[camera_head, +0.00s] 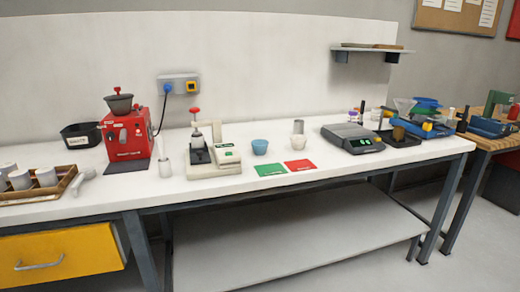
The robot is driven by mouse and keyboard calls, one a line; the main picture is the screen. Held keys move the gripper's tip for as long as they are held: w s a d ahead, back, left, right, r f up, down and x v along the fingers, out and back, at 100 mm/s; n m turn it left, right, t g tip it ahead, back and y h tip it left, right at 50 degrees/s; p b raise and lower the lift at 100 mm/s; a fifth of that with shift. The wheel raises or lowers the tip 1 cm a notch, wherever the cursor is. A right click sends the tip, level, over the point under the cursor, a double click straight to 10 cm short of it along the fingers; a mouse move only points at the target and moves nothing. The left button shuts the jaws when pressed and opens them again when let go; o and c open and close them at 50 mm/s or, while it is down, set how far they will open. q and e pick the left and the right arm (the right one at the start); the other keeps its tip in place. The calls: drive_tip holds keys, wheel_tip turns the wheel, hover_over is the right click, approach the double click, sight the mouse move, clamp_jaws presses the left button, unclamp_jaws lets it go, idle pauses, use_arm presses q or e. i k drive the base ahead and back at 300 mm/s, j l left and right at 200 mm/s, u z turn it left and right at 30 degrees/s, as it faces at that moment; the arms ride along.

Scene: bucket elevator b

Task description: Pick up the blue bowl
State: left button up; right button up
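The blue bowl (260,147) is small and light blue. It stands on the white bench top, just right of a cream-coloured device and behind a green card. Nothing touches it from above and its near side shows in full. Neither of my grippers shows in this view.
A red machine (126,135) and a scale (352,138) stand farther off. A yellow drawer (62,256) hangs below the bench at left.

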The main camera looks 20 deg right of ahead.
sight(259, 147)
drive_tip(key=i+l+u, duration=0.25)
drive_tip(key=l+u, duration=0.15)
drive_tip(key=l, duration=0.25)
drive_tip(key=i+l+u, duration=0.2)
drive_tip(key=l+u, duration=0.2)
drive_tip(key=l, duration=0.35)
drive_tip(key=l+u, duration=0.45)
drive_tip(key=l, duration=0.25)
drive_tip(key=l+u, duration=0.4)
drive_tip(key=l, duration=0.4)
